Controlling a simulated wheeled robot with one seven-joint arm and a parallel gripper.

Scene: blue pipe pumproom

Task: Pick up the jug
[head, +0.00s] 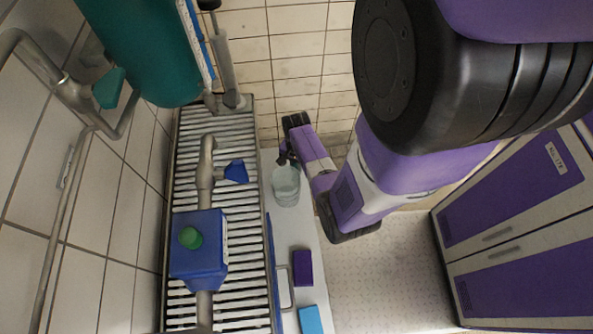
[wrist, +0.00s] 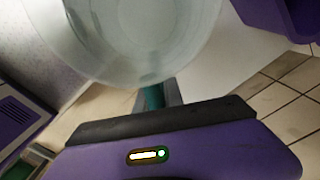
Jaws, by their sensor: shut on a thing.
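The jug (head: 286,186) is a clear, pale vessel over the white bench top, beside the slatted rack. In the wrist view the jug (wrist: 140,35) fills the upper middle, seen close up. In the wrist view the gripper (wrist: 155,97) shows at the jug's lower edge, with a small teal part between the fingers. The exact grip point is partly hidden. I cannot tell whether the jug touches the bench.
The slatted rack (head: 183,157) with a blue pump box (head: 198,250) and pipes runs along the left. A dark purple box (head: 303,267) and a light blue item (head: 311,320) lie on the white bench (head: 288,234). Purple cabinets (head: 520,200) stand right. Open floor lies between.

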